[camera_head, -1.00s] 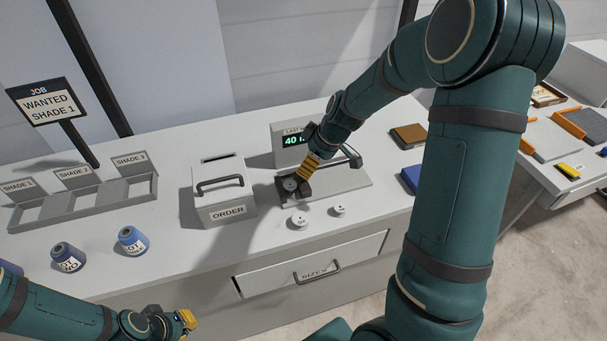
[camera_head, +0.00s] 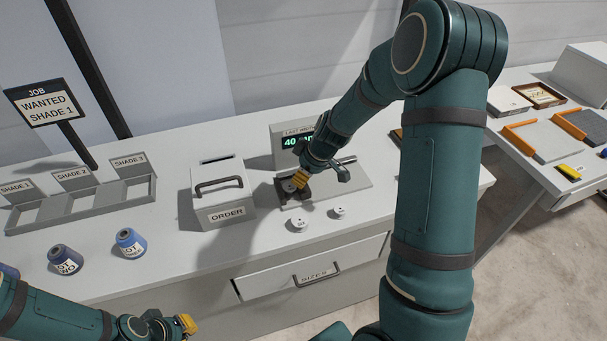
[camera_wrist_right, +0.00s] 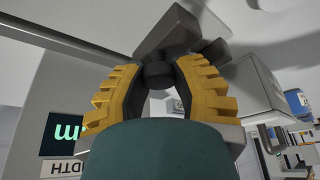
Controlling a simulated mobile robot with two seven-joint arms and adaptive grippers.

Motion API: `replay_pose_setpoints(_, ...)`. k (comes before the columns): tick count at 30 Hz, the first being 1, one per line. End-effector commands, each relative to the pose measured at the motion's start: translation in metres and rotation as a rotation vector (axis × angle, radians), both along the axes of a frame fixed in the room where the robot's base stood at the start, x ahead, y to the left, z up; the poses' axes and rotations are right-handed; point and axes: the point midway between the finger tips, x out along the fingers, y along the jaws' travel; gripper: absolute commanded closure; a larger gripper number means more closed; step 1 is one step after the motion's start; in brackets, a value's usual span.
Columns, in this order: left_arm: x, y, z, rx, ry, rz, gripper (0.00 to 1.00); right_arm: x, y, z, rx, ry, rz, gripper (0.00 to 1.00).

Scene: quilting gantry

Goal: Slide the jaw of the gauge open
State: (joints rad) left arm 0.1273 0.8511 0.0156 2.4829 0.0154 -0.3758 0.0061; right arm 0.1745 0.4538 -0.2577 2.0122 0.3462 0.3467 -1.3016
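The gauge is a flat grey plate (camera_head: 350,184) with a rail on the counter and a display (camera_head: 291,142) behind it. Its dark jaw (camera_head: 289,190) sits at the plate's left end. My right gripper (camera_head: 297,181) reaches down to it. In the right wrist view, the yellow fingers (camera_wrist_right: 160,80) stand on both sides of a dark round knob (camera_wrist_right: 158,72) under a dark block, with no clear gap at the tips. The display reads about 40; the arm partly covers it. My left gripper (camera_head: 187,323) is low at the left, away from the gauge; its finger gap is unclear.
An ORDER box (camera_head: 219,191) stands left of the gauge. Two small white round pieces (camera_head: 298,223) lie in front of it. A sizes drawer (camera_head: 315,270) is below.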

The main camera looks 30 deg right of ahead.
Motion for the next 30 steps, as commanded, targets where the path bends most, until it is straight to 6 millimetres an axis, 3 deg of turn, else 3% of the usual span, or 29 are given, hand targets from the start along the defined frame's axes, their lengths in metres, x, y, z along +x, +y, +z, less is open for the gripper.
replay_pose_setpoints(5,0.000,0.000,-0.002,0.000,0.001,0.000,1.00,0.000,-0.002,-0.001,0.001,-0.001,-0.001,1.00)
replay_pose_setpoints(15,-0.008,-0.002,-0.026,-0.004,0.018,-0.014,1.00,-0.009,-0.038,-0.002,-0.001,-0.002,-0.004,1.00)
replay_pose_setpoints(23,-0.008,-0.002,-0.024,-0.004,0.019,-0.015,1.00,-0.010,-0.041,0.000,-0.003,0.000,-0.004,1.00)
replay_pose_setpoints(24,-0.008,-0.001,-0.024,-0.004,0.018,-0.014,1.00,-0.010,-0.041,0.000,-0.003,0.000,-0.004,0.65)
replay_pose_setpoints(26,-0.008,-0.001,-0.024,-0.004,0.018,-0.014,1.00,-0.010,-0.041,0.000,-0.003,0.000,-0.004,0.43)
replay_pose_setpoints(27,-0.008,-0.001,-0.024,-0.004,0.018,-0.014,1.00,-0.010,-0.040,0.000,-0.003,0.000,-0.004,0.38)
replay_pose_setpoints(30,-0.008,-0.002,-0.024,-0.004,0.018,-0.014,1.00,-0.010,-0.040,0.000,-0.001,0.000,-0.003,0.38)
